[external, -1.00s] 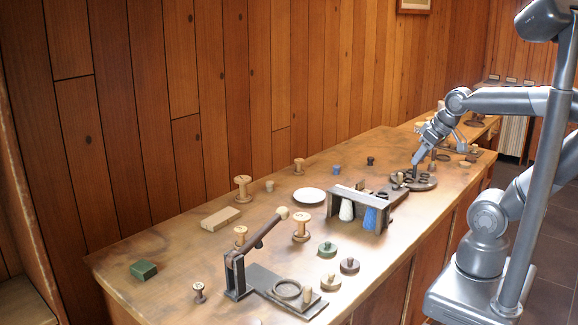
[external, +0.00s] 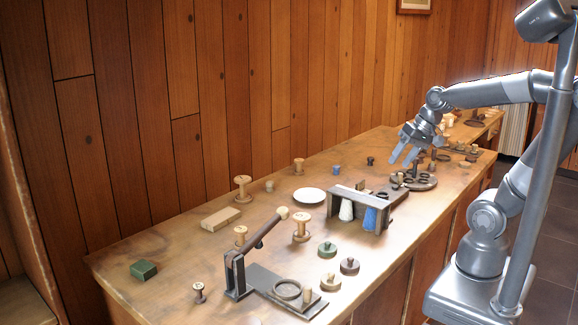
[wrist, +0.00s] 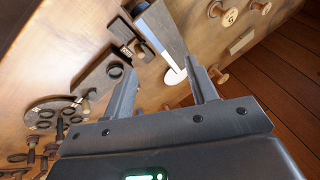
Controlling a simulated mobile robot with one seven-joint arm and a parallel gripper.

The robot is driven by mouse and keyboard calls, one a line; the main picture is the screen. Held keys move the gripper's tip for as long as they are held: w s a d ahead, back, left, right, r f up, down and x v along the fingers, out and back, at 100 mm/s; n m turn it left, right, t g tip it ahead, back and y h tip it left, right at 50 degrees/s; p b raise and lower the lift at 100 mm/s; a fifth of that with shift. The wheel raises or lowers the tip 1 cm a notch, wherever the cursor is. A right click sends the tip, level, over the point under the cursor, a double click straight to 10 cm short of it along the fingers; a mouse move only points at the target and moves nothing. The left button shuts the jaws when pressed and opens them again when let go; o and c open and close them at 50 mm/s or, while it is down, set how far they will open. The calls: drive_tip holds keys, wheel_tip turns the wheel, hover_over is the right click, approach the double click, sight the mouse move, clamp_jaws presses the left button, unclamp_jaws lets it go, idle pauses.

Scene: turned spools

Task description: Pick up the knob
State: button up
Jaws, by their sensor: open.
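My gripper (external: 403,155) is open and empty, held above the far part of the bench near the round dark holder (external: 423,181). Its two fingers also show in the wrist view (wrist: 163,80), with nothing between them held. I cannot tell which piece is the knob. Small knob-like pieces on round bases stand at the near right of the bench: a green one (external: 327,249), a dark brown one (external: 349,266) and a pale wooden one (external: 330,282). A small dark piece (external: 370,160) stands behind the rack. My gripper is apart from all of these.
A dark rack (external: 338,197) holds a white and a blue cone. A hinged lever stand (external: 238,277) is at the front. A white dish (external: 309,196), wooden spools (external: 301,229), a wood block (external: 220,219) and a green block (external: 143,269) lie around. The middle left is fairly clear.

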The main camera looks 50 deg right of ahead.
drive_tip(key=w+f+m+t+y, duration=0.15)
drive_tip(key=w+m+y, duration=0.25)
drive_tip(key=w+m, duration=0.55)
drive_tip(key=m+t+h, duration=0.6)
drive_tip(key=m+t, duration=0.1)
drive_tip(key=m, duration=1.4)
approach(342, 166)
drive_tip(key=shift+s+a+r, duration=0.1)
drive_tip(key=shift+s+a, duration=0.1)
drive_tip(key=shift+s, duration=0.15)
drive_tip(key=shift+w+d+f, duration=0.2)
drive_tip(key=shift+d+f, duration=0.05)
drive_tip(key=x, duration=1)
drive_tip(key=shift+w+a, duration=0.2)
drive_tip(key=shift+w, duration=0.05)
drive_tip(key=shift+t, duration=0.25)
drive_tip(key=c, duration=1)
